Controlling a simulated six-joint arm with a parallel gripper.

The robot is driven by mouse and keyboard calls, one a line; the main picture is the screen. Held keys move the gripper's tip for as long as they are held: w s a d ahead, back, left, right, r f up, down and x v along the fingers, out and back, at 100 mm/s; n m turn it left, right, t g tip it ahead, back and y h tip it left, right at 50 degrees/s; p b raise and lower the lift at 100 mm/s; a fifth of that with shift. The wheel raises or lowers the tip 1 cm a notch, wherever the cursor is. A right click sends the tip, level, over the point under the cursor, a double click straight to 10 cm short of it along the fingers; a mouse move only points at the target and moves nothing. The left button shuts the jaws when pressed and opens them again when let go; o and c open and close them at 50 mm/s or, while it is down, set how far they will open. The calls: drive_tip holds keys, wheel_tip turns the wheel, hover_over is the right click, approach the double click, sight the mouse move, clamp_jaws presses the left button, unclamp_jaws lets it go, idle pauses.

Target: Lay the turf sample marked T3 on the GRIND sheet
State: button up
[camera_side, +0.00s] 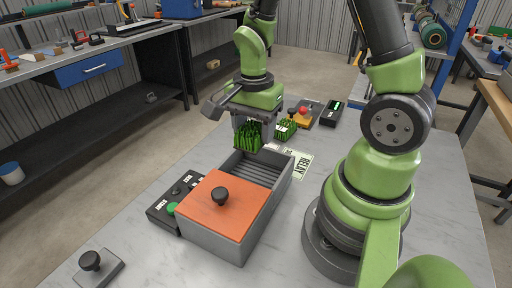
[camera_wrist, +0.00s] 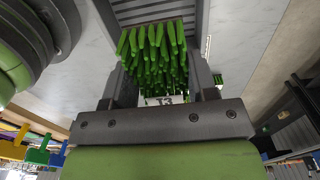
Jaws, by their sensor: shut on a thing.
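My gripper (camera_side: 250,122) is shut on a green turf sample (camera_side: 247,137), held in the air just above the far end of the grey box. In the wrist view the turf (camera_wrist: 155,50) sits between the two fingers, and its white label (camera_wrist: 165,100) reads T3. A second green turf sample (camera_side: 288,126) stands farther right, behind the held one. A pale sheet marked RELAY (camera_side: 301,166) lies on the table right of the box. I cannot make out a sheet marked GRIND; my gripper and the box hide part of the table.
The grey box (camera_side: 240,249) has an orange lid (camera_side: 213,212) with a black knob over its near part; its ribbed far part is open. A START button unit (camera_side: 165,206) stands left of it. A red-button unit (camera_side: 303,113) and a black display box (camera_side: 333,113) stand behind.

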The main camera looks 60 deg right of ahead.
drive_tip(key=w+d+f, duration=0.1)
drive_tip(key=d+f, duration=0.1)
drive_tip(key=d, duration=0.2)
drive_tip(key=w+d+f, duration=0.2)
drive_tip(key=d+f, duration=0.1)
drive_tip(key=d, duration=0.1)
drive_tip(key=w+d+f, duration=0.1)
drive_tip(key=d+f, duration=0.1)
drive_tip(key=d, duration=0.1)
drive_tip(key=shift+w+d+f, duration=0.3)
drive_tip(key=shift+w+d, duration=0.1)
drive_tip(key=shift+f, duration=2.55)
drive_tip(key=o, duration=1)
drive_tip(key=shift+f, duration=0.1)
drive_tip(key=shift+o, duration=0.2)
